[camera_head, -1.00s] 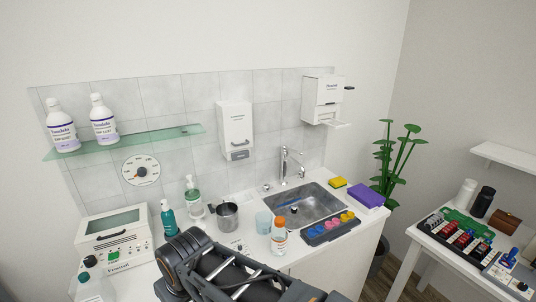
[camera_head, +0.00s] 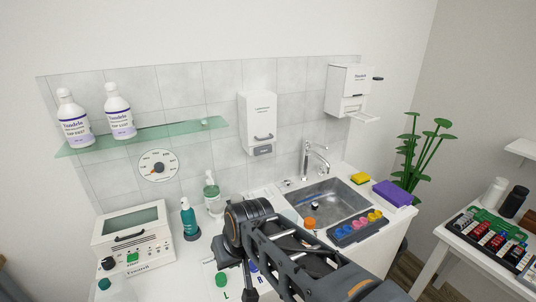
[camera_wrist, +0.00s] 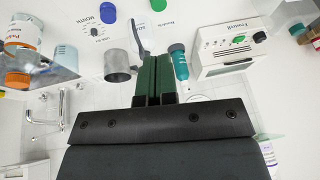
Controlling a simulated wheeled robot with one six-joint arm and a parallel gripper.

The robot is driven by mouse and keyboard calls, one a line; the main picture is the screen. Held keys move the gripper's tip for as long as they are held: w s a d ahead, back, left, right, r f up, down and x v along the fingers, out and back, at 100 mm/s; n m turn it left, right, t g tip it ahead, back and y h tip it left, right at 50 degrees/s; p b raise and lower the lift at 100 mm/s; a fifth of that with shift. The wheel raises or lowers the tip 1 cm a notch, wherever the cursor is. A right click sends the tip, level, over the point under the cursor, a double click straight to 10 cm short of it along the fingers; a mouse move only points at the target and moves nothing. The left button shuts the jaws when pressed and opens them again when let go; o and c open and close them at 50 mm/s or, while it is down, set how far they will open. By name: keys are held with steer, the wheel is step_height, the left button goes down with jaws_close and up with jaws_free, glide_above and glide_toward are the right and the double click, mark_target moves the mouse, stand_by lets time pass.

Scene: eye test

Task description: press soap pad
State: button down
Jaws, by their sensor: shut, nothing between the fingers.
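The white wall dispenser (camera_head: 257,115) hangs on the tiles left of the tap, with a grey pad (camera_head: 263,150) at its lower edge. I take this to be the soap pad. A second white dispenser (camera_head: 349,90) hangs further right. My gripper (camera_wrist: 154,70) shows in the wrist view with its green fingers together and nothing between them. It points over the counter, between a steel mug (camera_wrist: 118,65) and a teal pump bottle (camera_wrist: 178,62). In the head view my arm hides the fingers. I cannot make out the pad in the wrist view.
A glass shelf (camera_head: 150,137) with two white bottles juts out at left, above a dial (camera_head: 158,165). A white machine (camera_head: 132,240) and the teal pump bottle (camera_head: 189,218) stand below. The sink (camera_head: 330,200) and tap (camera_head: 308,160) are at right. The wall before the grey pad looks clear.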

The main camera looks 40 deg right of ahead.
mark_target(264, 151)
steer(key=w+d+r+m+t+y+b, duration=0.1)
steer(key=w+d+r+m+t, duration=0.1)
steer(key=w+d+m, duration=0.35)
steer(key=w+d+r+m+t+y+b, duration=0.1)
steer(key=w+d+r+m+t, duration=0.15)
steer(key=w, duration=0.65)
steer(key=w+d+m+t+h, duration=0.2)
steer(key=d+m, duration=0.3)
steer(key=d, duration=0.6)
steer(key=w+d+r+m+t+h, duration=0.1)
steer(key=d+m, duration=0.4)
steer(key=d, duration=0.6)
steer(key=shift+w+r+t+h+b, duration=0.25)
steer(key=shift+w+t+h+b, duration=0.3)
steer(key=shift+t+h, duration=0.5)
steer(key=shift+w+a, duration=0.1)
steer(key=p+x, duration=0.1)
steer(key=x, duration=0.3)
steer(key=p+x, duration=0.2)
steer(key=x, duration=0.3)
steer(key=r+p+x, duration=0.1)
steer(key=p+x, duration=0.1)
steer(key=x, duration=0.2)
steer(key=shift+w+a, duration=0.1)
steer(key=shift+w, duration=0.5)
